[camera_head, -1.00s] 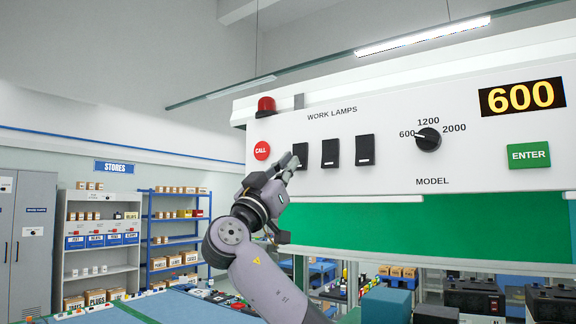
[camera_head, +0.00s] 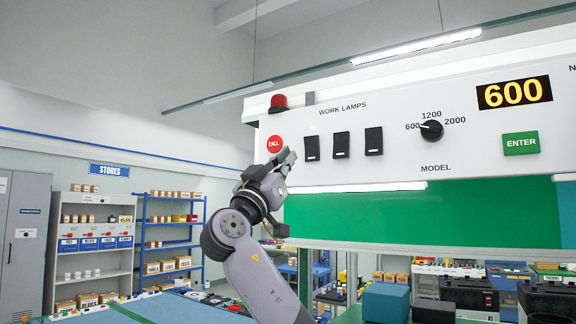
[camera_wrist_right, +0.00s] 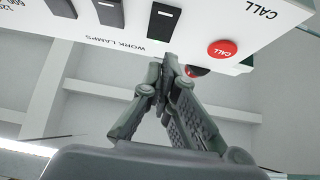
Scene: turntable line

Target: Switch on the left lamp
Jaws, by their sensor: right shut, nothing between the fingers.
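The left lamp switch (camera_head: 312,148) is the leftmost of three black rockers under the WORK LAMPS label; it also shows in the wrist view (camera_wrist_right: 164,21). The middle rocker (camera_head: 341,145) and right rocker (camera_head: 374,141) stand beside it. A bright white lamp strip (camera_head: 356,187) shines under the panel's left part. My right gripper (camera_head: 287,158) is shut and empty, just left of and below the left switch, apart from it by the look of it. In the wrist view its fingertips (camera_wrist_right: 163,72) are together. My left gripper is out of view.
The red CALL button (camera_head: 274,144) is very near the right fingertips. A red beacon (camera_head: 278,102) sits above it. The model dial (camera_head: 431,130), the 600 display (camera_head: 514,92) and the green ENTER button (camera_head: 520,143) are farther right. Open air lies left of the panel.

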